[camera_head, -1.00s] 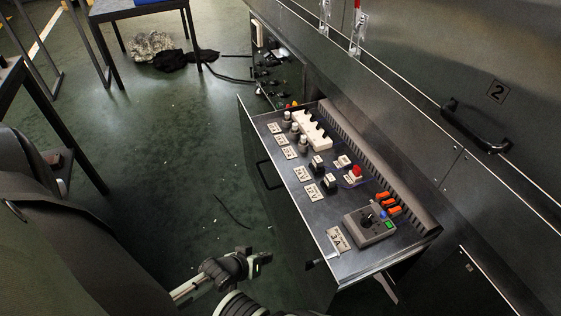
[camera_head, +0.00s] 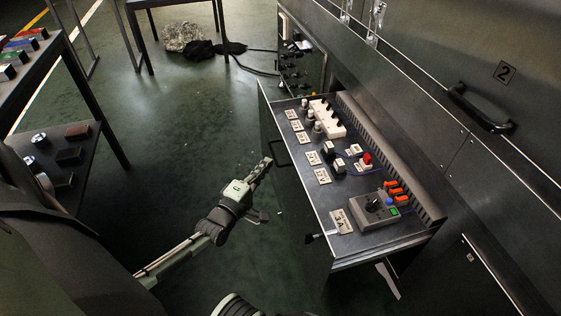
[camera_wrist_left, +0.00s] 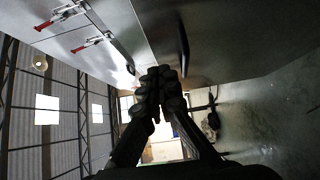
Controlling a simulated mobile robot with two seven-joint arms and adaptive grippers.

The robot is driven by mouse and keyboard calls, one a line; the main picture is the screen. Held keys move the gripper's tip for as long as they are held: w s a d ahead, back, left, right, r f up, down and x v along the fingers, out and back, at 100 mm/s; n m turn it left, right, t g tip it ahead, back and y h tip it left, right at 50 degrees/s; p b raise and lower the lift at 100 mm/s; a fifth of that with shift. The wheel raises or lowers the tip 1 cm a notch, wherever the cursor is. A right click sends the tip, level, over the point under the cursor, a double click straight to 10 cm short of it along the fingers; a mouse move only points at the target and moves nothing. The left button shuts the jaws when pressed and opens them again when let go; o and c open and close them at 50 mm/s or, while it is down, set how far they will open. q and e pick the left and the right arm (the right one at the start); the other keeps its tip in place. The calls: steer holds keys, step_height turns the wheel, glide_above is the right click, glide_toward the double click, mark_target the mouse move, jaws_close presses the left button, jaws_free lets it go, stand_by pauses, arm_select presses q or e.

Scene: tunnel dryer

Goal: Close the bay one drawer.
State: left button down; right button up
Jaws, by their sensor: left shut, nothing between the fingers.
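The open drawer (camera_head: 345,250) juts out from the dark metal cabinet in the head view. Its top panel carries switches, plugs and white labels. A black handle (camera_head: 279,151) is on its left-hand front face. My right gripper is not in view.
A cabinet panel marked 2 (camera_head: 505,72) with a black handle (camera_head: 480,108) is at right. Clamps (camera_head: 376,18) are mounted above the drawer. A shelf rack (camera_head: 62,110) with small parts stands at left. A cable and dark cloth (camera_head: 203,50) lie on the floor. Floor left of the drawer is clear.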

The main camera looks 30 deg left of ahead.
mark_target(288, 154)
arm_select(q)
steer(key=shift+w+d, duration=0.45)
steer(key=shift+w, duration=0.25)
steer(key=shift+w+d, duration=0.4)
steer(key=shift+w, duration=0.25)
steer(key=shift+w+d, duration=0.45)
steer(key=shift+w, duration=0.25)
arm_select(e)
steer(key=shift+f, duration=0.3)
arm_select(q)
steer(key=shift+w+d, duration=0.2)
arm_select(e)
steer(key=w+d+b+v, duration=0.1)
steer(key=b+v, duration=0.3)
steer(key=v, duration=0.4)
arm_select(q)
steer(key=w+d+b, duration=0.2)
steer(key=w+d, duration=1.5)
steer(key=w, duration=0.3)
steer(key=shift+w+d+b, duration=0.15)
steer(key=shift+b, duration=0.15)
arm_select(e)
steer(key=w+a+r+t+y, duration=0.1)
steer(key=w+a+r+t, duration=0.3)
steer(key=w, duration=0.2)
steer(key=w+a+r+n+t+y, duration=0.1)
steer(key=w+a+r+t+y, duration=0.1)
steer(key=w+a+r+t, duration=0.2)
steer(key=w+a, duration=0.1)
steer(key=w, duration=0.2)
